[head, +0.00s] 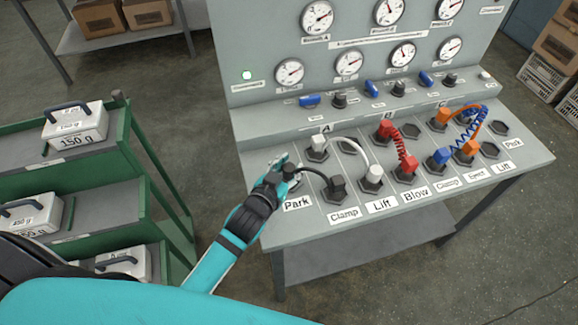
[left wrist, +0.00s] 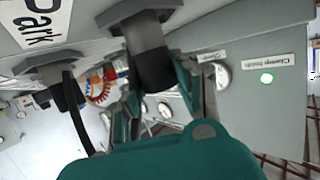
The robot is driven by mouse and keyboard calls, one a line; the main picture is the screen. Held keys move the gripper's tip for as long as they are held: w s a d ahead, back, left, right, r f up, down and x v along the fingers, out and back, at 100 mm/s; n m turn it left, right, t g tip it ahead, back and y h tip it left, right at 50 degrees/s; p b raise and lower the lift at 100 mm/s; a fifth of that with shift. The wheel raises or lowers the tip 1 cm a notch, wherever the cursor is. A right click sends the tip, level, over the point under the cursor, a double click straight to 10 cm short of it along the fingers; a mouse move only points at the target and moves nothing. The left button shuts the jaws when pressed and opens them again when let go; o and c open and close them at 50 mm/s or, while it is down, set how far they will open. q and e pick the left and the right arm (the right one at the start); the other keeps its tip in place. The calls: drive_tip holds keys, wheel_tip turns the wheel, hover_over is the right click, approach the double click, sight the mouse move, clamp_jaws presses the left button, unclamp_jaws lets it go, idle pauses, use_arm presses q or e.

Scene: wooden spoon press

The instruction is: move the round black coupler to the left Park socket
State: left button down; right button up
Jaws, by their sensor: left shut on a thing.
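The round black coupler (head: 289,170) is at the left Park socket (head: 294,186), above the left "Park" label (head: 296,203). My left gripper (head: 279,172) is shut on it. In the left wrist view the dark coupler (left wrist: 152,68) is between the fingers (left wrist: 158,88), lined up with a hexagonal socket (left wrist: 137,14). It appears to meet the socket, but full seating cannot be told. A black hose (head: 313,171) runs from it to a square black coupler (head: 337,186) in the front Clamp socket. My right gripper is not in view.
White couplers (head: 372,174), joined by a white hose, stand close to the right. Red (head: 408,164), blue (head: 438,157) and orange (head: 465,148) couplers stand farther right. The gauge panel (head: 270,50) rises behind. A green rack (head: 130,150) with weights stands left.

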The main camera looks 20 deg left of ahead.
use_arm(q)
drive_tip(key=c, duration=1.4)
unclamp_jaws()
drive_tip(key=shift+f, duration=0.15)
drive_tip(key=o, duration=0.4)
drive_tip(key=shift+w, duration=0.1)
drive_tip(key=shift+r, duration=0.3)
drive_tip(key=v, duration=1.2)
drive_tip(key=shift+b, duration=0.4)
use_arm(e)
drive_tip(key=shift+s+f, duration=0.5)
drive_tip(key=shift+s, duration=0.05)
use_arm(q)
drive_tip(key=shift+f, duration=0.15)
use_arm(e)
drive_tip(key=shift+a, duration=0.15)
